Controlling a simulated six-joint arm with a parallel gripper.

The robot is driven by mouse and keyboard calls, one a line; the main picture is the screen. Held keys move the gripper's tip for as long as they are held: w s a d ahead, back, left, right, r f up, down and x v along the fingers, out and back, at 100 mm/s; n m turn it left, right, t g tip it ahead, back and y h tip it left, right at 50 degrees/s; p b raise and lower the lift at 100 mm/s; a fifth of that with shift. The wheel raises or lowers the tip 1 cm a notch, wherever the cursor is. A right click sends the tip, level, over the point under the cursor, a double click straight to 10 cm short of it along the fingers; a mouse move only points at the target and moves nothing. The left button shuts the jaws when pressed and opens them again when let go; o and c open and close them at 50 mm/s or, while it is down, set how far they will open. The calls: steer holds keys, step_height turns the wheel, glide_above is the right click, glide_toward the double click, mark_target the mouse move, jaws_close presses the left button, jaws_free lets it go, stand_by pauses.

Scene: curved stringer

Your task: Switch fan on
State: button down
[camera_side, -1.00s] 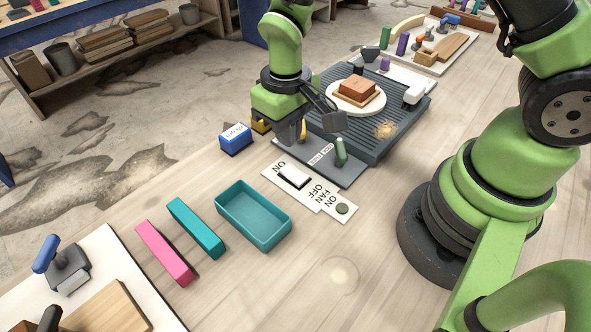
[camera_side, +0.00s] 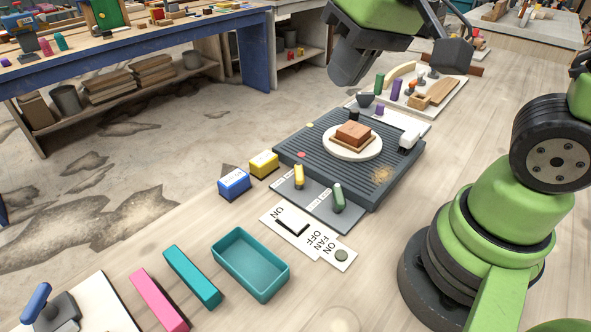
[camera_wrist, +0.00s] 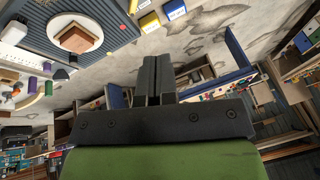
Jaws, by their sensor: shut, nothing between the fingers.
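The fan switch plate (camera_side: 306,241) is white and lies on the table in the side view, lettered ON, OFF, FAN and ON. A white rocker (camera_side: 292,222) sits on it, and a dark round knob (camera_side: 341,255) sits at its near right end. I cannot tell from the picture whether the fan is running. My gripper (camera_side: 396,62) is high above the far part of the table, well away from the plate. In the wrist view my gripper's fingers (camera_wrist: 155,80) are together with nothing between them. The switch plate is not in the wrist view.
A dark ribbed platform (camera_side: 300,143) holds a white round plate with a brown block. Yellow (camera_side: 299,177) and green (camera_side: 338,198) levers stand before it. Blue (camera_side: 234,184) and yellow (camera_side: 263,165) boxes stand left. A teal tray (camera_side: 250,264) and pink (camera_side: 158,301) and teal (camera_side: 192,277) bars lie nearer.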

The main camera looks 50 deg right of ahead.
steer(key=s+r+m+t, duration=0.1)
steer(key=s+r+t, duration=0.1)
steer(key=s, duration=0.5)
steer(key=shift+s+d+r+t+y, duration=0.3)
steer(key=shift+s+d+r+t, duration=0.1)
steer(key=shift+r, duration=0.5)
steer(key=shift+w, duration=0.15)
steer(key=w+a+f+n+g+h, duration=0.1)
steer(key=w+a+f+n+g, duration=0.1)
steer(key=w+f, duration=0.4)
steer(key=w+a+f+n+g+h, duration=0.1)
steer(key=w+a+f+g, duration=0.1)
steer(key=w+f, duration=0.4)
step_height(320, 180, down, 4)
steer(key=shift+w+a+r+n+g, duration=0.2)
steer(key=shift+w+a+n+g, duration=0.15)
steer(key=shift+g, duration=0.55)
